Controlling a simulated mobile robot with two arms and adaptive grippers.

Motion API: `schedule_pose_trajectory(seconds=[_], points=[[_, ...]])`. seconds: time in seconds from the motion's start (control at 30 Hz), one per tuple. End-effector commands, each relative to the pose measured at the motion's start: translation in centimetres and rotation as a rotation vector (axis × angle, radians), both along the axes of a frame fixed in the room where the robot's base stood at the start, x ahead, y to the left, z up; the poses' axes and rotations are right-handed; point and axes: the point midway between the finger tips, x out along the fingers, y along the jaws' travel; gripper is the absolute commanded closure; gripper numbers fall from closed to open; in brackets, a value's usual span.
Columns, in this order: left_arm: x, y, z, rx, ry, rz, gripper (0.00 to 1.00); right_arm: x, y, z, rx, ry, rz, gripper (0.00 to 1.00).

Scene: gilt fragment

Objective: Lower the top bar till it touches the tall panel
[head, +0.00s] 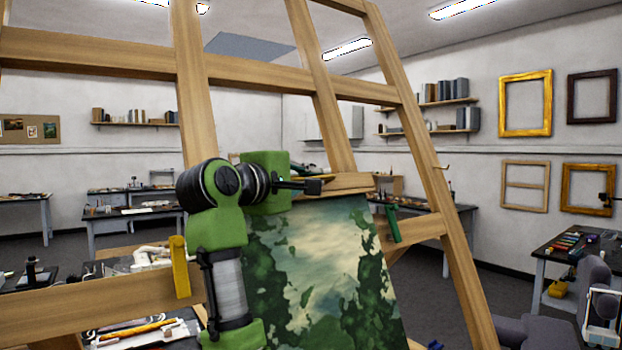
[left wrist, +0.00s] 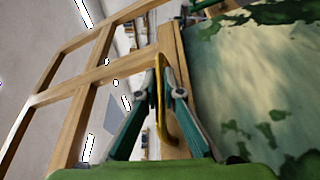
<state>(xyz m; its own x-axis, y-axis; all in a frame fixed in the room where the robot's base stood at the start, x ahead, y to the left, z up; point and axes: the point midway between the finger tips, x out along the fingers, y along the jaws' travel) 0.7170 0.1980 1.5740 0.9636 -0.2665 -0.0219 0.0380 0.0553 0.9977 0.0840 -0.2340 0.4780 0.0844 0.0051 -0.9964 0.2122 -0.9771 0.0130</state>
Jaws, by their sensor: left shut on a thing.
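The tall panel (head: 325,270) is a painting in greens and pale sky on a large wooden easel. The top bar (head: 348,183) is a wooden bar across the panel's upper edge. Whether the two touch or a thin gap lies between them, I cannot tell. In the left wrist view the bar (left wrist: 172,45) runs alongside the panel's edge (left wrist: 245,75). My left gripper (head: 312,187) is at the bar, its fingers (left wrist: 160,92) shut on a yellow handle (left wrist: 163,120) on it. My arm hides the bar's left part in the head view. My right gripper is not in view.
The easel's posts (head: 455,250) and crossbars (head: 255,73) surround the panel. A yellow handle (head: 180,266) is on the lower left and a green one (head: 392,224) right of the panel. Work tables (head: 130,213) stand behind; another (head: 570,245) is at the right.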

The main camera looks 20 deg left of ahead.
Motion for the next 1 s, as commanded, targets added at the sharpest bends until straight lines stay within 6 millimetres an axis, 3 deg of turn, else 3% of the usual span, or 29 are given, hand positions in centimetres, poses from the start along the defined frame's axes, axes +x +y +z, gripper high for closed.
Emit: schedule_pose_trajectory(seconds=[0.1, 0.13, 0.17, 0.57, 0.77, 1.0], points=[[0.1, -0.1, -0.3, 0.001, 0.007, -0.002, 1.00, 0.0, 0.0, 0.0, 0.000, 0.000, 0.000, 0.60], [0.1, -0.1, -0.3, 0.001, 0.008, -0.002, 0.84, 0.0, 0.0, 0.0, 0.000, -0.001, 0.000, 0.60], [0.1, 0.0, -0.3, 0.001, 0.007, -0.002, 0.77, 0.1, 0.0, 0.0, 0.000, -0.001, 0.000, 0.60], [-0.2, 0.1, 0.0, 0.000, 0.002, -0.001, 0.75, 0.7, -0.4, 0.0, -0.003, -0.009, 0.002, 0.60], [-2.6, 0.8, 0.1, -0.001, -0.001, 0.001, 0.75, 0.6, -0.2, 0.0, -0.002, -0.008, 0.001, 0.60], [-7.5, 2.2, 0.2, 0.000, -0.002, 0.001, 0.75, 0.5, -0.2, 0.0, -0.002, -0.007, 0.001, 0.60]])
